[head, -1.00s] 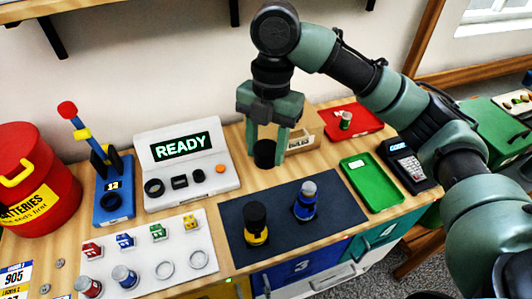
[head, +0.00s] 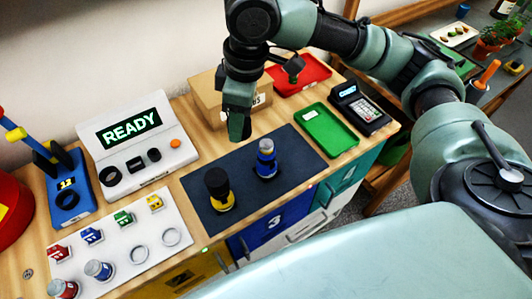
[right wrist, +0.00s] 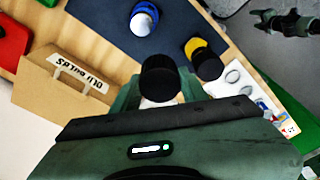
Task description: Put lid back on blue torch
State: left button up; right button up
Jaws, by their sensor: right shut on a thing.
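The blue torch (head: 266,160) stands upright on the dark mat, its grey top bare. It also shows at the top of the right wrist view (right wrist: 143,18). My right gripper (head: 240,122) is shut on a black lid (right wrist: 160,78), held above the mat, to the left of the blue torch in the head view. In the head view the fingers mostly hide the lid. A yellow torch (head: 219,192) with a black top stands left of the blue one. What looks like my left gripper (right wrist: 270,20) is small at the wrist view's upper right; its jaws are unclear.
The dark mat (head: 290,150) has free room around the torches. A cardboard box (head: 205,95) stands behind, with a red tray (head: 310,72) and a green tray (head: 330,130) to the right. A white panel (head: 150,205) with small parts lies left.

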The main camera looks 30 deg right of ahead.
jog(key=m, duration=0.3)
jog(key=s+d+m, duration=0.1)
jog(key=shift+f+m+h, duration=0.3)
jog(key=shift+f+m, duration=0.05)
jog(key=shift+m, duration=0.05)
jog(key=m, duration=0.3)
jog(key=s+d+m, duration=0.1)
jog(key=m, duration=0.1)
jog(key=shift+f+m+t+h, duration=0.3)
jog(key=shift+h, duration=0.1)
